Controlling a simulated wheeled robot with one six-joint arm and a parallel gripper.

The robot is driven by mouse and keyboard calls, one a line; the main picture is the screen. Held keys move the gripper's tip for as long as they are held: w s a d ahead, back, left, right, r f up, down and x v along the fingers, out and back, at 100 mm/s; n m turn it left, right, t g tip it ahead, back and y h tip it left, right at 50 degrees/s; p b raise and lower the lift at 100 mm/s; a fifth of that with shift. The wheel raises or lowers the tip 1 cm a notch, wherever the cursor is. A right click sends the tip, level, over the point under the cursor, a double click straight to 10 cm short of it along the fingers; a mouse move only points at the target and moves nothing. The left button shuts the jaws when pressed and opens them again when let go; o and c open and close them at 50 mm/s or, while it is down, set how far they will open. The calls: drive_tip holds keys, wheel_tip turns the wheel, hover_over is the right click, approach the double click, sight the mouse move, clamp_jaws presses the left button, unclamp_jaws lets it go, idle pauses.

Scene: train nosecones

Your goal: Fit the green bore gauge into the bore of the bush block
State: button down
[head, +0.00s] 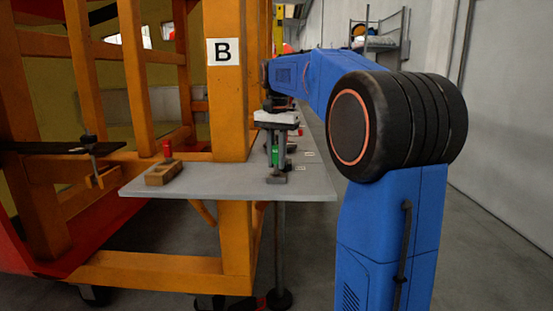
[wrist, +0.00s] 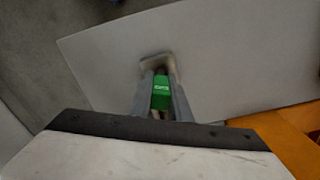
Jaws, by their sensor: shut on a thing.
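The green bore gauge (wrist: 161,92) is between the two grey fingers of my gripper (wrist: 158,72) in the wrist view. A green patch of it also shows beside the fingers in the head view (head: 275,156). My gripper is shut on it, over the right part of the grey shelf. The gauge's lower end is hidden. A brass-brown block (head: 163,174), which looks like the bush block, sits on the left part of the shelf, well apart from my gripper. Its bore cannot be made out clearly.
The grey shelf (head: 225,183) is clear between the block and my gripper. A red piece (head: 167,149) stands behind the block. An orange post (head: 227,110) with a B sign rises at the shelf's back edge. A dark clamp (head: 91,148) is on the frame at left.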

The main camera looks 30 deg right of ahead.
drive_tip(key=c, duration=1.6)
unclamp_jaws()
drive_tip(key=shift+c, duration=0.2)
wheel_tip(320, 180, up, 12)
drive_tip(key=shift+r, duration=0.1)
drive_tip(key=s+a+f+n+t, duration=0.1)
drive_tip(key=s+a+f+n, duration=0.2)
drive_tip(key=s+f, duration=0.7)
drive_tip(key=s+a+f+n+t, duration=0.2)
drive_tip(key=s+a+f+n, duration=0.2)
drive_tip(key=s+a+f, duration=0.3)
drive_tip(key=s+a+f+n+t, duration=0.1)
drive_tip(key=s+a+f+n, duration=0.3)
drive_tip(key=s+f, duration=0.9)
wheel_tip(320, 180, down, 4)
drive_tip(key=shift+a+r+t, duration=0.25)
drive_tip(key=shift+a+t, duration=0.15)
drive_tip(key=shift+a, duration=0.5)
drive_tip(key=shift+s, duration=0.1)
